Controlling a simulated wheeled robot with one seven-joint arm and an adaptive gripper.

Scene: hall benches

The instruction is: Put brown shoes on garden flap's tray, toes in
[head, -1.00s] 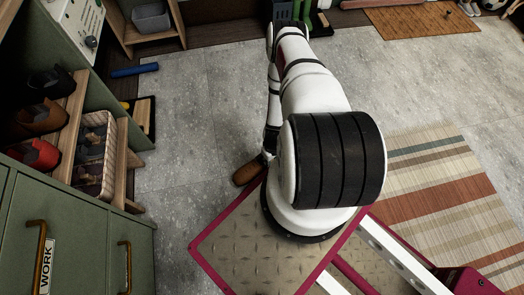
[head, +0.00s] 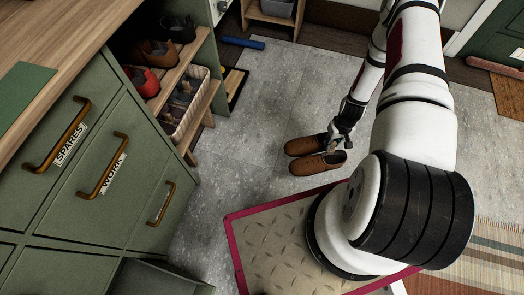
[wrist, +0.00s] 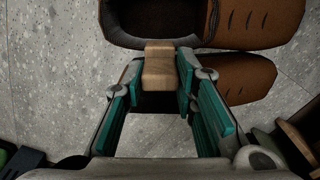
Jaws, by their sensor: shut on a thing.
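The pair of brown shoes (head: 306,146) lies side by side in the head view, above the grey floor, with rounded toe ends to the left. My gripper (head: 343,141) is at their right, heel end. In the wrist view, my gripper (wrist: 160,85) is shut on a pale wooden block (wrist: 158,66) at the edge of the nearer brown shoe (wrist: 255,22). The second shoe (wrist: 235,78) lies beside it. I cannot tell whether the shoes touch the floor. No tray marked garden is readable; the small front's label (head: 160,203) is too small to read.
A green cabinet (head: 45,210) with drawers marked SPARES and WORK fills the left. Something projects from its low front (head: 150,280). Beyond it, a wooden rack (head: 197,108) holds other shoes and a basket. A blue roll (head: 243,42) lies behind. Floor between cabinet and shoes is clear.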

